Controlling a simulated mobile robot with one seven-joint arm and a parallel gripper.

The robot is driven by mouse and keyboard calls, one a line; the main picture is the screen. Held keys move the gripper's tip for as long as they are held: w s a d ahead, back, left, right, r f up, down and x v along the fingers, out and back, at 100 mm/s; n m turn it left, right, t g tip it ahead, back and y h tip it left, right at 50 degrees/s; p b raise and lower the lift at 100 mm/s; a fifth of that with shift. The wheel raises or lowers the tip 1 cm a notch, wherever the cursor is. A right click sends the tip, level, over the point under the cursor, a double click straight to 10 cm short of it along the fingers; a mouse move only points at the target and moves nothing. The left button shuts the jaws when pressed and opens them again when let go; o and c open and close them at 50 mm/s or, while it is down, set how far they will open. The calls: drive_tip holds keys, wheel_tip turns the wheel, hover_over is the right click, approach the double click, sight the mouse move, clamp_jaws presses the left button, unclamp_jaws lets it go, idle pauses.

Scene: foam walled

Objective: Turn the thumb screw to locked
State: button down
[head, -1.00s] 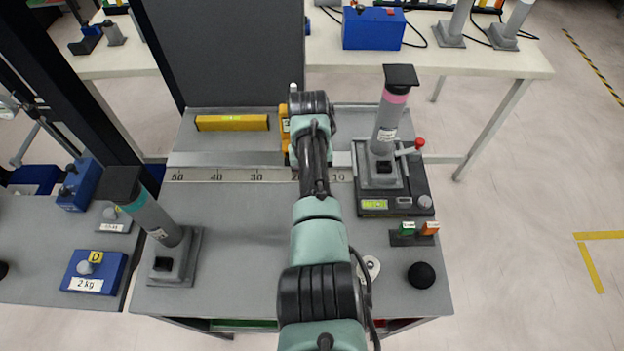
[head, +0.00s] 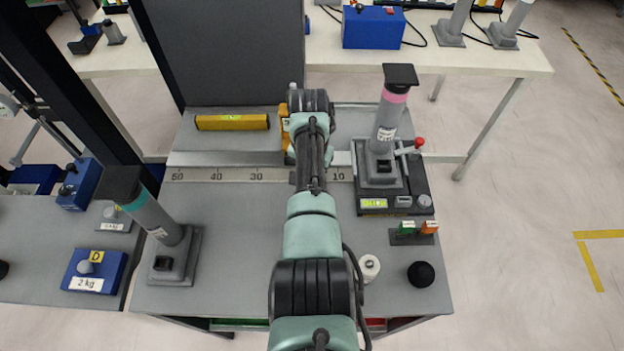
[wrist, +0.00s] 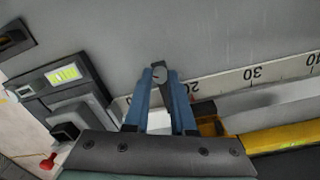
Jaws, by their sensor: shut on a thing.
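In the wrist view, my gripper (wrist: 161,77) has its two blue fingers closed around a dark grey piece, which appears to be the thumb screw (wrist: 160,66). Its dark top shows between and just beyond the fingertips, beside the white scale. Its lower part and any locked marking are hidden, so I cannot tell which way it is set. In the head view, my arm covers the fingertips and the screw, near the ruler strip (head: 225,175). A yellow-orange part (head: 284,125) shows just left of my wrist; it also shows behind the fingers in the wrist view (wrist: 209,126).
A grey column on a black device (head: 394,203) stands right of my arm, another column (head: 160,225) at left. A yellow bar (head: 232,122) lies behind the ruler.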

drive_tip(key=c, duration=0.8)
unclamp_jaws()
drive_tip(key=shift+o, duration=0.2)
wheel_tip(320, 180, up, 13)
drive_tip(key=shift+a+p, duration=0.15)
drive_tip(key=shift+p, duration=0.15)
